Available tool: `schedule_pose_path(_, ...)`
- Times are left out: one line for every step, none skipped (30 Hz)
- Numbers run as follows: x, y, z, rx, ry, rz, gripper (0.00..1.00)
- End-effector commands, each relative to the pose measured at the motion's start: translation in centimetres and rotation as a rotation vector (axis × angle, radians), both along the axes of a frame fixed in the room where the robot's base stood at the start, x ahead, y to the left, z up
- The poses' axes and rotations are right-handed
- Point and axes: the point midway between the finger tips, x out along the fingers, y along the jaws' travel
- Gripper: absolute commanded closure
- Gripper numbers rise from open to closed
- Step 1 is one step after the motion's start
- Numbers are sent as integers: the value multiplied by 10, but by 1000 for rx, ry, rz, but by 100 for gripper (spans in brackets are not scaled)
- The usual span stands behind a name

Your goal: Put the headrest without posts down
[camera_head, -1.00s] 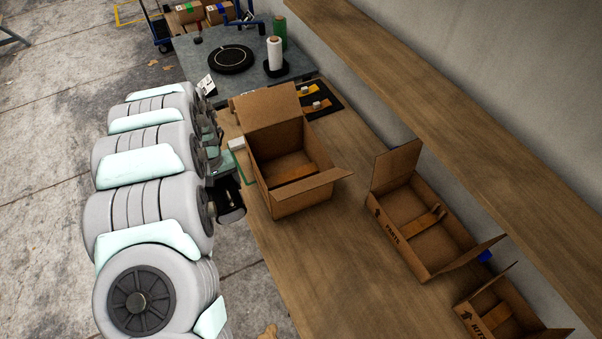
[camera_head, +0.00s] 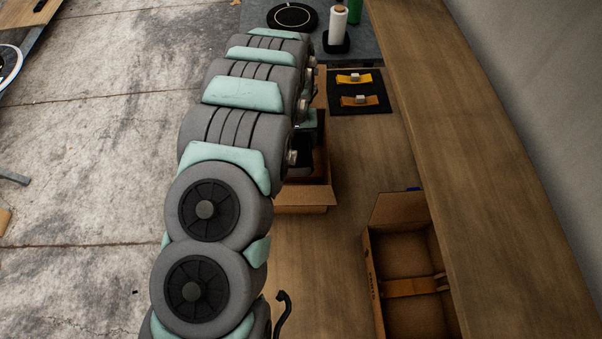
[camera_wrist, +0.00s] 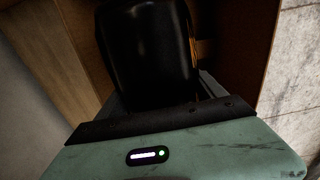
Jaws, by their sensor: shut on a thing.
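My gripper (camera_head: 309,126) is over or inside an open cardboard box (camera_head: 305,196) on the wooden bench; my arm covers much of that box in the head view. In the wrist view my gripper (camera_wrist: 158,103) is shut on a glossy black headrest (camera_wrist: 150,50). The headrest also shows as a dark shape in the head view (camera_head: 300,158). No posts show on the visible part of it. Brown cardboard walls (camera_wrist: 240,45) stand on both sides of it in the wrist view. I cannot tell whether the headrest touches the box floor.
A second open box (camera_head: 405,255) stands nearer on the bench, a strip across its inside. A black mat (camera_head: 360,91) with two orange pieces lies behind. A white roll (camera_head: 338,25) and black disc (camera_head: 291,17) are farther back. Bare bench lies between the boxes.

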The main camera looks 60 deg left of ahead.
Motion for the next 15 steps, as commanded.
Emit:
schedule_pose_path(-1, 0, -14, -1, 1, 0, 90)
schedule_pose_path(-1, 1, -18, 1, 1, 0, 90)
schedule_pose_path(-1, 0, -27, -1, 1, 0, 90)
schedule_pose_path(-1, -1, -35, -2, 2, 0, 90)
schedule_pose_path(-1, -1, -41, -2, 2, 0, 90)
schedule_pose_path(-1, 0, -47, -1, 1, 0, 90)
schedule_pose_path(0, 0, -53, 0, 0, 1, 90)
schedule_pose_path(-1, 0, -59, -1, 0, 1, 90)
schedule_pose_path(-1, -1, -68, -3, 1, 0, 90)
schedule_pose_path(-1, -1, -73, -3, 1, 0, 90)
schedule_pose_path(-1, -1, -78, -1, 2, -1, 90)
schedule_pose_path(0, 0, -85, -1, 0, -2, 90)
schedule_pose_path(0, -1, -91, -2, 1, -1, 90)
schedule_pose_path(-1, -1, -96, -2, 1, 0, 90)
schedule_pose_path(0, 0, -102, -1, 0, 0, 90)
